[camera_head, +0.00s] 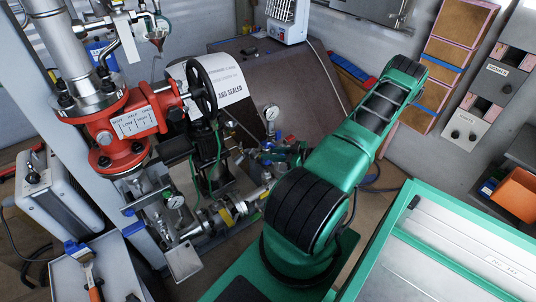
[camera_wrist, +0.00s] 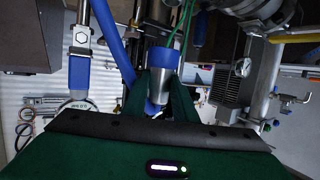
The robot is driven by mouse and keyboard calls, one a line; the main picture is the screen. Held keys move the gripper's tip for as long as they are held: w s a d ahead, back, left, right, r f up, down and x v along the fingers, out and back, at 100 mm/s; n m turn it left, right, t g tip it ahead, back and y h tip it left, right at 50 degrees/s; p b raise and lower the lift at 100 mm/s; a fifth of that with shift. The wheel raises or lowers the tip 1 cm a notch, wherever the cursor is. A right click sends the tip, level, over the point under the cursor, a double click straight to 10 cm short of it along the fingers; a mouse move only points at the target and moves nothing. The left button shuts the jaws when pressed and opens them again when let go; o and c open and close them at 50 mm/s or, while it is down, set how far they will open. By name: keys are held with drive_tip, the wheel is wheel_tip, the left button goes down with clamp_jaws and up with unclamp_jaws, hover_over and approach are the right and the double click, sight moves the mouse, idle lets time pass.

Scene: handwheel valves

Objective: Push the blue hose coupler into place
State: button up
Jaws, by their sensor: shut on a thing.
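My gripper (camera_wrist: 159,84) shows in the wrist view as two green fingers pointing up from a wide green body. It is shut on a blue hose coupler (camera_wrist: 162,62), which has a blue sleeve and a silver metal collar between the fingers. A darker blue part shows lower down between the fingers. The lower part of the coupler is partly hidden by the fingers, and I cannot tell whether it touches a mating fitting. In the head view I cannot clearly make out the gripper or the coupler.
In the wrist view, a blue pipe (camera_wrist: 108,40) slants close on the left, beside a metal fitting with a blue sleeve (camera_wrist: 79,72). The head view shows a red valve (camera_head: 120,125) and a black handwheel (camera_head: 202,88).

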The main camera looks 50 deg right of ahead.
sight(270, 163)
drive_tip(key=shift+a+f, duration=0.1)
drive_tip(key=shift+f, duration=2.75)
drive_tip(key=shift+f, duration=1.65)
drive_tip(key=o, duration=1.1)
drive_tip(key=shift+o, duration=0.2)
drive_tip(key=shift+s, duration=0.1)
drive_tip(key=v, duration=1)
drive_tip(key=shift+s, duration=0.25)
drive_tip(key=shift+r, duration=0.1)
